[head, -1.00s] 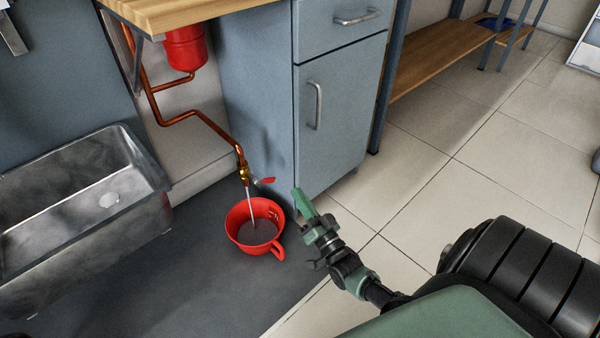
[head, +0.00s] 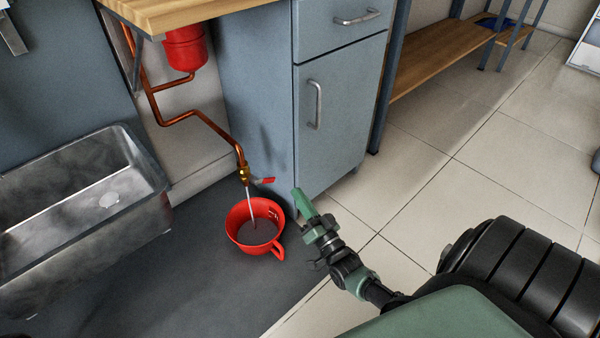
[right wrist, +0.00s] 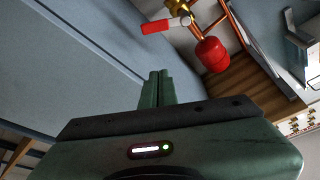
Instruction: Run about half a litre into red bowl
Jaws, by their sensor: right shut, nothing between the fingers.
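The red bowl (head: 269,246), which has a handle, stands upright on the dark mat below the brass tap (head: 244,173). A thin pale stream (head: 250,207) runs from the tap down into the bowl. Dark liquid shows inside; its exact level is hard to read. The red tap lever (head: 264,180) points sideways to the right; in the right wrist view the lever (right wrist: 165,25) shows above my fingers, apart from them. My right gripper (head: 301,196) is shut and empty, right of the bowl and lever, near the cabinet's bottom corner. It also shows in the right wrist view (right wrist: 157,76). My left gripper is out of view.
A steel sink (head: 95,205) stands at the left. A grey-blue cabinet (head: 345,120) is behind my right gripper. A copper pipe (head: 200,118) runs from a red vessel (head: 186,50) to the tap. The tiled floor (head: 480,170) at the right is largely clear.

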